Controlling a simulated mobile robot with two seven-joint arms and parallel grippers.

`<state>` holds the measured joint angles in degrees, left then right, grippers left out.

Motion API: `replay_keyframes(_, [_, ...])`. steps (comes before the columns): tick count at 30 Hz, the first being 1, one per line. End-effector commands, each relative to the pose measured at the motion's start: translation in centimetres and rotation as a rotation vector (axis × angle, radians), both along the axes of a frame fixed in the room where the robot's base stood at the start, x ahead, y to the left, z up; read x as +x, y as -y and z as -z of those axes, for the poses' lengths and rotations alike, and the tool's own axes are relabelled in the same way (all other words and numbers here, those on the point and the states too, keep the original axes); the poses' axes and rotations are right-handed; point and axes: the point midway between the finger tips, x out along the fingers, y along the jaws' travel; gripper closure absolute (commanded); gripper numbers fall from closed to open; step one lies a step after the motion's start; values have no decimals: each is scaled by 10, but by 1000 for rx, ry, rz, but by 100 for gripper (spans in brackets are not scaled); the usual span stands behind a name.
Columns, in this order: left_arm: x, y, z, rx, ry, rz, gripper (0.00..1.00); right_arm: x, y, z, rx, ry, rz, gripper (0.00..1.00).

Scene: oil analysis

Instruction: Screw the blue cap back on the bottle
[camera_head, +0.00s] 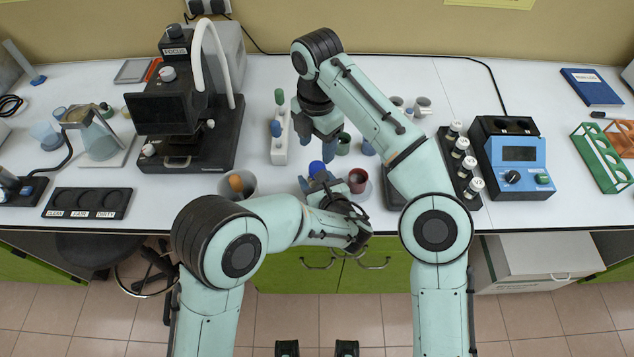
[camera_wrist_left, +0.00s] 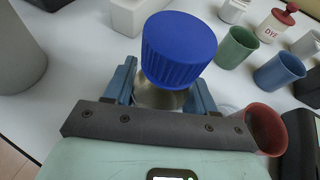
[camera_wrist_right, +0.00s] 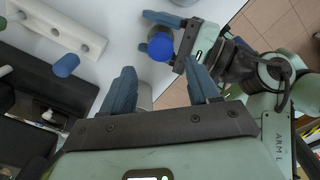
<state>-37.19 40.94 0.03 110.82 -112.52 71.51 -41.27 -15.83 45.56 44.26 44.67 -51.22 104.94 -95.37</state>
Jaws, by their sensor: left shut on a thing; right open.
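The blue cap (camera_head: 316,167) sits on top of the bottle (camera_wrist_left: 160,98), over its mouth. I cannot tell how tightly it is seated. In the left wrist view the ribbed cap (camera_wrist_left: 180,48) stands above the fingers. My left gripper (camera_head: 318,184) is shut on the bottle, whose body is mostly hidden. My right gripper (camera_head: 317,145) is open and empty, just behind and above the cap in the head view. In the right wrist view the cap (camera_wrist_right: 160,46) lies beyond the open fingers, apart from them.
A red cup (camera_head: 357,181) stands close right of my left gripper, and a grey beaker (camera_head: 249,184) stands to its left. A white rack (camera_head: 279,151) is at the back left. Small cups, including a green one (camera_head: 343,144), stand near my right gripper.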

Motion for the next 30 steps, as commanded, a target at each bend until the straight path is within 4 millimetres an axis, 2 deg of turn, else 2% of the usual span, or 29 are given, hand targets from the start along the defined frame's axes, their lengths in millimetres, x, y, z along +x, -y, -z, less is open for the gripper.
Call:
replay_keyframes(9, [0, 0, -1, 0, 1, 0, 100, -1, 1, 48, -1, -3, 0, 40])
replay_keyframes(13, [0, 0, -1, 0, 1, 0, 100, -1, 0, 62, -1, -2, 1, 40])
replay_keyframes(18, [0, 0, -1, 0, 1, 0, 100, -1, 0, 69, 1, -1, 0, 40])
replay_keyframes(26, [0, 0, -1, 0, 1, 0, 100, -1, 0, 70, 1, 0, 1, 40])
replay_keyframes(30, [0, 0, -1, 0, 1, 0, 100, -1, 0, 70, 1, 0, 1, 85])
